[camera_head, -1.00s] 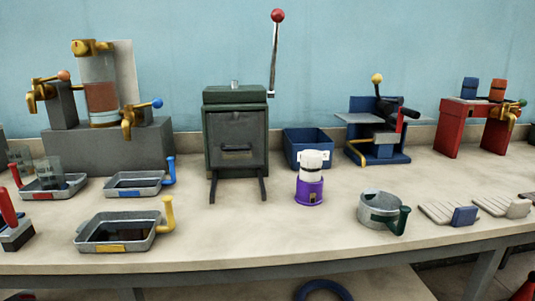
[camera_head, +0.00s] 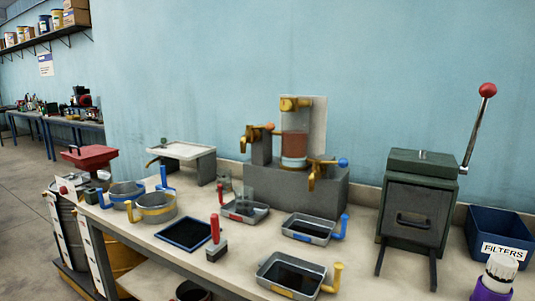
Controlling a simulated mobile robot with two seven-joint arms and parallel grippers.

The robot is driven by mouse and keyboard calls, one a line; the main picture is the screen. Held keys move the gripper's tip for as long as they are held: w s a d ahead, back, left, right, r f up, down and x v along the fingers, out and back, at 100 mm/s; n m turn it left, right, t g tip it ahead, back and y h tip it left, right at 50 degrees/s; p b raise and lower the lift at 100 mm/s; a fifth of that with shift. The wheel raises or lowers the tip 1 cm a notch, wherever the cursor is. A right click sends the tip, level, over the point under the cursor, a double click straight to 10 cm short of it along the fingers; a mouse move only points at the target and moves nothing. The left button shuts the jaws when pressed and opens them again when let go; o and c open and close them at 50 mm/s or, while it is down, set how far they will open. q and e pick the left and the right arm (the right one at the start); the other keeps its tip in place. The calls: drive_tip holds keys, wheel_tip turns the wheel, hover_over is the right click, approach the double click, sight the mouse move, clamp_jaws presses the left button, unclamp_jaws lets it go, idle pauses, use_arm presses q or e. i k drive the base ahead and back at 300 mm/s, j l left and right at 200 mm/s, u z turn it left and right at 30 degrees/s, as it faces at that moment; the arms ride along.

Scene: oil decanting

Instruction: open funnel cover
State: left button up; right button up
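A red, wide, flat-topped piece with a small dark handle (camera_head: 89,157) stands at the left, beyond the bench's left end, above a dark drum (camera_head: 68,231). It looks like the funnel with its cover down, but it is small here and I cannot be sure. Neither of my grippers is in view.
The bench holds two round pans (camera_head: 157,207), several trays (camera_head: 292,274), a red-handled tool (camera_head: 215,240), a decanting stand with brass taps (camera_head: 294,170), a green lever press (camera_head: 420,195) and a blue filters bin (camera_head: 498,236). Open floor (camera_head: 25,205) lies at the left.

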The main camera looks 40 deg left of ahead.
sight(85, 153)
drive_tip(key=u, duration=2.3)
drive_tip(key=i+j+u, duration=0.3)
drive_tip(key=i, duration=0.2)
drive_tip(key=i+j+u, duration=0.3)
drive_tip(key=i, duration=0.25)
drive_tip(key=i+u, duration=0.3)
drive_tip(key=i, duration=1.4)
drive_tip(key=i+j+z, duration=0.1)
drive_tip(key=i+z, duration=0.25)
drive_tip(key=i+j+z, duration=0.2)
drive_tip(key=i+z, duration=0.15)
drive_tip(key=i, duration=0.25)
drive_tip(key=i+j+z, duration=0.15)
drive_tip(key=z, duration=0.3)
drive_tip(key=i+j+z, duration=0.3)
drive_tip(key=z, duration=0.2)
drive_tip(key=i, duration=0.05)
